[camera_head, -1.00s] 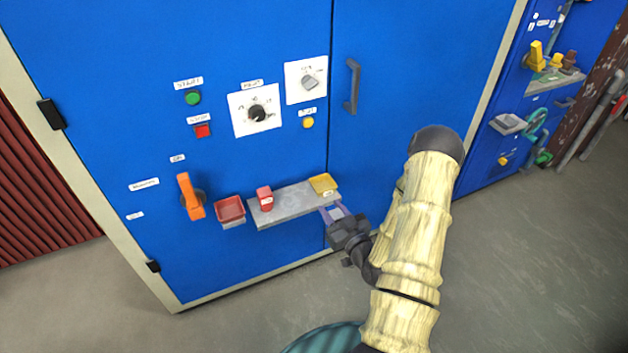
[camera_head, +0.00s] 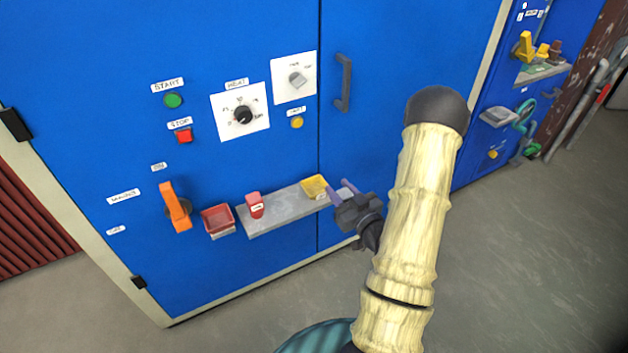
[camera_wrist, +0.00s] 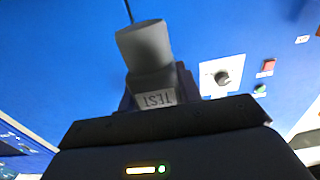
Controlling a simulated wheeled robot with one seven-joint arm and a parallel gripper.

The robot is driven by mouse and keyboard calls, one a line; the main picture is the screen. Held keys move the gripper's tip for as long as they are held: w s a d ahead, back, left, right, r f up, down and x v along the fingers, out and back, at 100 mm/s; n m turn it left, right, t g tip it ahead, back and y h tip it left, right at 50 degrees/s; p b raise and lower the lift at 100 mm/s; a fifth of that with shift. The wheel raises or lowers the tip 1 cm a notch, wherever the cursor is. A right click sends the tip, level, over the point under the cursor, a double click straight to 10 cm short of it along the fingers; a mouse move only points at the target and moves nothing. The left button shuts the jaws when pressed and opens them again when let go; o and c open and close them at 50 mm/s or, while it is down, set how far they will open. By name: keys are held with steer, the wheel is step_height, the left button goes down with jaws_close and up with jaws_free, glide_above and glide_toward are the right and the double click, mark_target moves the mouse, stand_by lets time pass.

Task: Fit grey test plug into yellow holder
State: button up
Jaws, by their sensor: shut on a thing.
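The grey test plug (camera_wrist: 150,58) shows in the wrist view with a "TEST" label. My gripper (camera_wrist: 158,88) is shut on it, and its flared end sticks out past the fingers. In the head view my gripper (camera_head: 345,192) is just right of the yellow holder (camera_head: 314,187), near the right end of the grey shelf. I cannot make out the plug clearly there. The yellow holder is a shallow, tray-like piece on the shelf and looks empty. It does not show in the wrist view.
The grey shelf (camera_head: 280,212) also bears a red block (camera_head: 255,205). A red tray (camera_head: 217,220) and an orange lever (camera_head: 175,206) are left of it. Knobs, buttons and a dark door handle (camera_head: 343,83) stick out of the blue cabinet above. The floor at right is open.

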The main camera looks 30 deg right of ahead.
steer(key=w, duration=1.6)
steer(key=shift+w, duration=0.35)
steer(key=f, duration=0.3)
steer(key=shift+s+d, duration=0.2)
steer(key=shift+s, duration=0.05)
steer(key=shift+f, duration=0.15)
steer(key=shift+a, duration=0.15)
step_height(320, 180, down, 3)
steer(key=shift+b, duration=0.6)
steer(key=shift+w+f, duration=0.25)
steer(key=shift+f, duration=0.2)
steer(key=shift+s+r, duration=0.1)
